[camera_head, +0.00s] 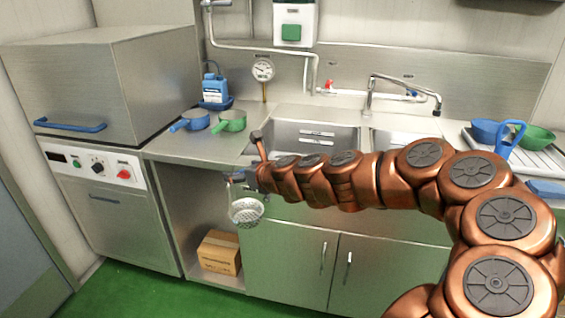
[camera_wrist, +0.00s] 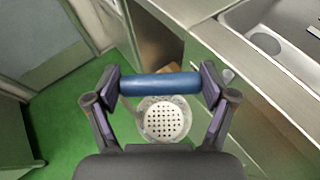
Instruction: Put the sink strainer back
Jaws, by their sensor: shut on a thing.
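My gripper (camera_wrist: 160,84) is shut on the ends of a blue handle grip (camera_wrist: 160,82). A pale, round, perforated strainer (camera_wrist: 166,119) hangs below this grip, joined by a thin bail. In the head view, the strainer (camera_head: 246,211) hangs in front of the counter edge, over the open bay, below my gripper (camera_head: 238,176). The sink (camera_head: 288,129) has two basins, right of and above the strainer; my arm hides part of them. In the wrist view, the sink (camera_wrist: 232,33) shows a round grey drain spot (camera_wrist: 265,43) in its floor.
The counter front edge (camera_wrist: 215,63) lies between the strainer and the sink. A faucet (camera_head: 403,82) stands behind the basins. Blue (camera_head: 190,120) and green (camera_head: 232,121) pans sit on the counter left of the sink. A cardboard box (camera_head: 219,252) is in the bay below.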

